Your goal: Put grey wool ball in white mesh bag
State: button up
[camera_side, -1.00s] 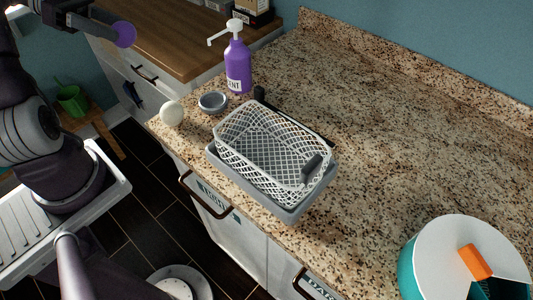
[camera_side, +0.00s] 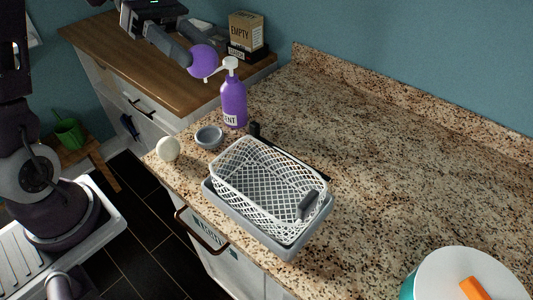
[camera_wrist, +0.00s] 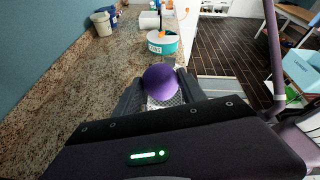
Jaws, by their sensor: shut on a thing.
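My gripper (camera_side: 190,55) is shut on a purple ball (camera_side: 203,61), held in the air above and behind the purple pump bottle's left side. The wrist view shows the purple ball (camera_wrist: 160,80) between the two dark fingers (camera_wrist: 160,92). An open white mesh basket (camera_side: 262,185), the only white mesh thing I see, sits in a grey tray (camera_side: 245,228) on the counter. A small dark grey piece (camera_side: 308,204) shows at its right end. An off-white ball (camera_side: 168,148) lies near the counter's left edge. I see no clearly grey ball.
A purple pump bottle (camera_side: 234,105) stands behind a small grey bowl (camera_side: 208,137). A dark stick-like thing (camera_side: 254,130) lies behind the basket. A teal round container (camera_side: 407,288) with a white top is at the front right. The right counter (camera_side: 400,170) is clear.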

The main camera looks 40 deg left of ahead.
aim_at(237, 168)
jog(key=s+d+m+g, duration=0.3)
jog(key=s+d+g, duration=0.1)
jog(key=d, duration=0.9)
notch_tip(237, 168, down, 15)
jog(key=shift+a+f, duration=0.1)
jog(key=shift+a, duration=0.05)
jog(key=shift+f, duration=0.55)
jog(key=o, duration=1.5)
